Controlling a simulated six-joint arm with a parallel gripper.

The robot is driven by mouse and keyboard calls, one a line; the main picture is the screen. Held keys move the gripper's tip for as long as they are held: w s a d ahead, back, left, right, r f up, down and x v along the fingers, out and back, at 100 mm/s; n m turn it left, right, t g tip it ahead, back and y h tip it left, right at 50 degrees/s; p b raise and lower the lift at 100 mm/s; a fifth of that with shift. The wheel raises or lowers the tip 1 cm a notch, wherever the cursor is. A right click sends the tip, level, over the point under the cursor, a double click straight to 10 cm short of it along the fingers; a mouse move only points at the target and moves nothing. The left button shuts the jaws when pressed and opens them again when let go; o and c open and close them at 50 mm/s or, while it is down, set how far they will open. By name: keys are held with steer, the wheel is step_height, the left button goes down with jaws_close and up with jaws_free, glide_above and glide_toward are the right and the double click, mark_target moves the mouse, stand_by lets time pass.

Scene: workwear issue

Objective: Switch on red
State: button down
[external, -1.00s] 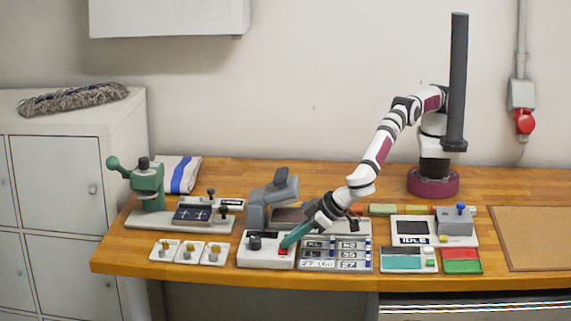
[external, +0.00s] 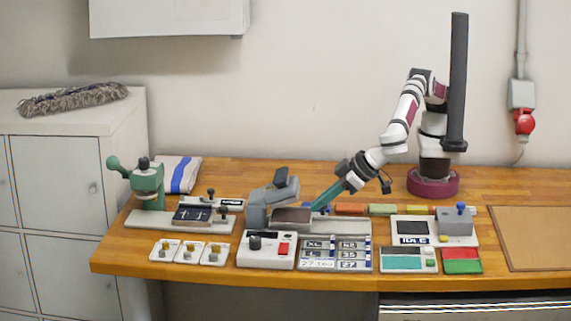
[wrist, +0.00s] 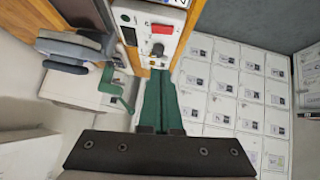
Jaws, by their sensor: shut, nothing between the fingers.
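A red switch (external: 284,248) sits on the right part of a white control box (external: 266,262) at the front of the table. A black knob (external: 255,242) stands to its left. In the wrist view the red switch (wrist: 162,29) shows on the white panel (wrist: 175,15), near the top. Whether it is pressed or lit I cannot tell. My gripper (external: 316,207) has long green fingers, shut and empty. It hangs behind and above the box, beside the grey press, apart from the switch. The fingers also show in the wrist view (wrist: 160,76).
A grey press (external: 258,205) stands just behind the box. A size-label board (external: 336,255) lies to the right. An idle-display unit (external: 409,228), a teal-and-white keypad (external: 407,261) and red and green pads (external: 462,260) lie farther right. Three small white switches stand front left.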

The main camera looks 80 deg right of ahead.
steer(key=shift+s+r, duration=0.1)
steer(key=shift+d+r, duration=0.15)
steer(key=shift+d, duration=0.5)
glide_above(280, 246)
steer(key=s, duration=0.3)
steer(key=f, duration=0.6)
steer(key=shift+s+a+f, duration=0.1)
steer(key=shift+a+f, duration=0.25)
steer(key=f, duration=0.3)
steer(key=shift+d+f, duration=0.2)
steer(key=shift+f, duration=0.45)
